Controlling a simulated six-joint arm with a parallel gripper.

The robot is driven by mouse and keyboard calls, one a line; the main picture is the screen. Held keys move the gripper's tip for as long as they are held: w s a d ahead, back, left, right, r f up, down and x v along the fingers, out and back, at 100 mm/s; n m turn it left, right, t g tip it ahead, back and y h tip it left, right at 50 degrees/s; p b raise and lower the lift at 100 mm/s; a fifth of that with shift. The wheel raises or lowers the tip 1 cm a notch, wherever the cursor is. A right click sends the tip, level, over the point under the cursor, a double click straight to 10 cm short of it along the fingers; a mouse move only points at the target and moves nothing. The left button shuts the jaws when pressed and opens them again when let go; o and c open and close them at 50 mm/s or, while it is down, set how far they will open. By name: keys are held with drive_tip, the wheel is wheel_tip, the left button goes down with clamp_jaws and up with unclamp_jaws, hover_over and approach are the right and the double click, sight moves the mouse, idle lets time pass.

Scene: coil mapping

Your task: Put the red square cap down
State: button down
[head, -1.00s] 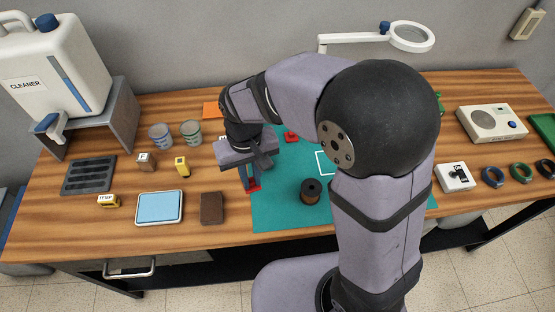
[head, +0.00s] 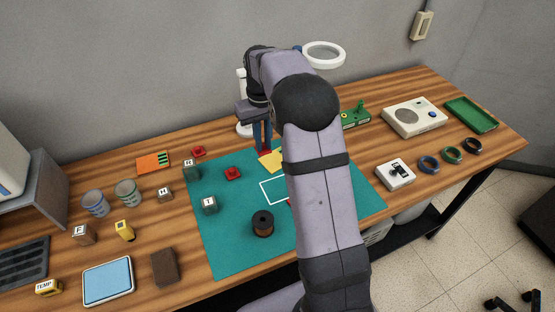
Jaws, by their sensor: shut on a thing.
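My gripper (head: 262,148) points down near the back edge of the teal mat (head: 228,255). It is shut on the red square cap (head: 264,152), of which a little red shows at the fingertips. The cap is just beside or above a yellow square (head: 270,161) on the mat; I cannot tell if it touches the surface. Another red cap (head: 233,173) lies on the mat to the left, and one more (head: 198,151) lies on the wood behind the mat. A bit of red shows at the edge of my arm, mostly hidden.
A dark spool (head: 263,223) and lettered blocks (head: 209,205) stand on the mat. A white-framed drawn outline (head: 270,190) is partly behind my arm. A magnifier lamp (head: 323,54) stands behind my gripper. A green board (head: 355,118) lies to the right.

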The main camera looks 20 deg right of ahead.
drive_tip(key=d, duration=0.3)
drive_tip(key=p, duration=0.3)
hover_over(273, 169)
drive_tip(key=shift+d+f, duration=0.1)
drive_tip(key=shift+f, duration=4.9)
drive_tip(key=shift+f, duration=0.15)
drive_tip(key=c, duration=1.7)
unclamp_jaws()
drive_tip(key=shift+c, duration=0.2)
wheel_tip(273, 169, up, 12)
drive_tip(key=b, duration=0.3)
drive_tip(key=shift+b, duration=0.35)
